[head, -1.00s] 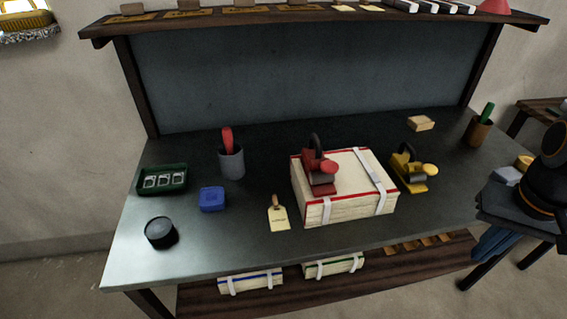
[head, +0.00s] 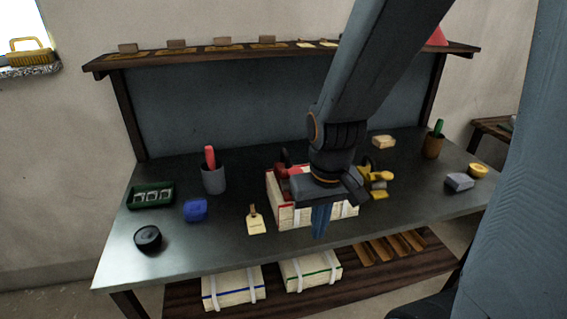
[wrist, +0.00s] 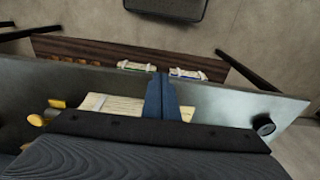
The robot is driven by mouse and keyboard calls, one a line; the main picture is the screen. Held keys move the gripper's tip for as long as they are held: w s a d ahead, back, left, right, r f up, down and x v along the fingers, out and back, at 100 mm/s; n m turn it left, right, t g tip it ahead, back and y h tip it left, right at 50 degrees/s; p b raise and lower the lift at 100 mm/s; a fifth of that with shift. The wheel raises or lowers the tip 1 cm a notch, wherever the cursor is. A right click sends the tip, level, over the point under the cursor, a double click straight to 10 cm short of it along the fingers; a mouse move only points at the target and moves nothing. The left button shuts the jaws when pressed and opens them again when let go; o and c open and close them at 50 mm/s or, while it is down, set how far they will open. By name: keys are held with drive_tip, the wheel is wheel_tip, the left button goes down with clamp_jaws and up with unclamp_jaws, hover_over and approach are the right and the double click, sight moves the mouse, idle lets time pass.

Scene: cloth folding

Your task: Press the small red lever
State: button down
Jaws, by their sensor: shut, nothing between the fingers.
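A red device (head: 284,171) with a dark curved handle sits on a cream, strapped bundle (head: 285,217) with red edging. My arm and gripper hide most of the device in the head view, and its red lever is not clearly visible there. My gripper (head: 320,224) points down in front of the bundle's near side, its dark blue fingers together and empty. In the wrist view the shut fingers (wrist: 160,97) overlap the bundle (wrist: 125,106), and the red device does not show. I cannot tell whether the fingers touch the bundle.
A yellow device (head: 378,182) is right of the bundle. A tag (head: 257,222), blue block (head: 195,210), black tin (head: 148,237), green tray (head: 151,195) and grey cup (head: 214,179) stand on the left. A shelf (head: 200,56) overhangs the bench's back.

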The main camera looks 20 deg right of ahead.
wheel_tip(320, 180, up, 20)
drive_tip(key=t+b, duration=0.2)
hover_over(297, 170)
drive_tip(key=s, duration=0.4)
drive_tip(key=shift+a+r, duration=0.1)
drive_tip(key=shift+r, duration=0.05)
drive_tip(key=x, duration=0.4)
drive_tip(key=p+x, duration=0.1)
drive_tip(key=x, duration=0.4)
drive_tip(key=p+x, duration=0.1)
drive_tip(key=x, duration=0.4)
drive_tip(key=shift+s, duration=0.4)
